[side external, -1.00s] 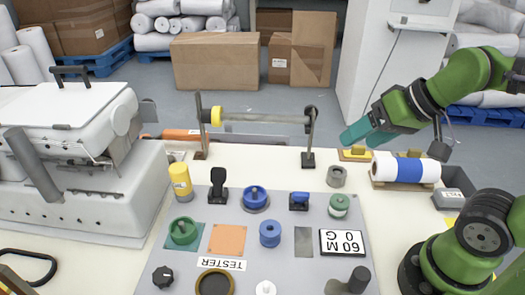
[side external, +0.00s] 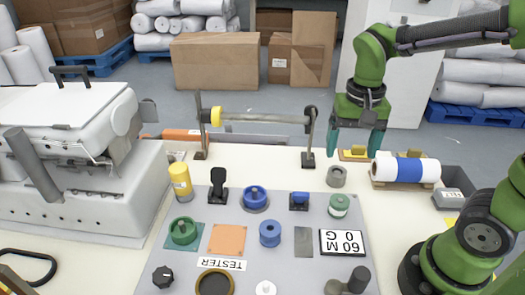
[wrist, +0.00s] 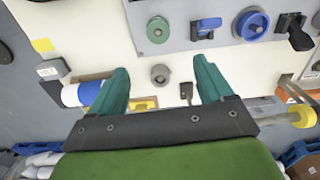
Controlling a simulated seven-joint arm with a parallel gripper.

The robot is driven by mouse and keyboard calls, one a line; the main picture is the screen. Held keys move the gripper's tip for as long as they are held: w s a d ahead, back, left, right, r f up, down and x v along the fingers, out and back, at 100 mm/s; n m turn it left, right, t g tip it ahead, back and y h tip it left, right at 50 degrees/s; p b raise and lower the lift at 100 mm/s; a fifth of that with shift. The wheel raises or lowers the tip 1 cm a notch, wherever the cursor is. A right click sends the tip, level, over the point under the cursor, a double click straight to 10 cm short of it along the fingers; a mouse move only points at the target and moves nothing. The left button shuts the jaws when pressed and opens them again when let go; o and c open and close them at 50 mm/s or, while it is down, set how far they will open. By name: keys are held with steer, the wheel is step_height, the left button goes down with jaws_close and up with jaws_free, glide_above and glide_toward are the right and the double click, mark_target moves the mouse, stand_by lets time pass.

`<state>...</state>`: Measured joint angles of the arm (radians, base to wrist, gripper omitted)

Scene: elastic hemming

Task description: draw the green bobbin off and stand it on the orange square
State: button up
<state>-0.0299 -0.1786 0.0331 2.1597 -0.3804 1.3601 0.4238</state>
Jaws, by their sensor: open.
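A green round piece with a central post (side external: 183,232) sits on a green square at the left of the grey panel. A second green round piece with a white lower part (side external: 339,205) stands at the panel's right; its green top shows in the wrist view (wrist: 158,29). I cannot tell for certain which is the bobbin. The orange square (side external: 227,239) is bare, right of the green square. My gripper (side external: 355,143) is open and empty, pointing down behind the panel's right side, apart from both green pieces. Its two teal fingers also show in the wrist view (wrist: 162,82).
A grey hollow cylinder (side external: 336,176) stands near my gripper. Blue pieces (side external: 270,233) (side external: 256,198), a black lever (side external: 218,187) and a yellow cylinder (side external: 180,180) stand around the squares. A bar on two posts (side external: 265,117) crosses the back. A white-and-blue roll (side external: 407,169) lies at right.

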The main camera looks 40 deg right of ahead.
mark_target(340, 199)
steer(key=f, duration=1.6)
steer(key=shift+s+f, duration=0.2)
steer(key=shift+f, duration=0.2)
steer(key=c, duration=1.2)
steer(key=shift+r, duration=0.15)
steer(key=shift+c, duration=0.3)
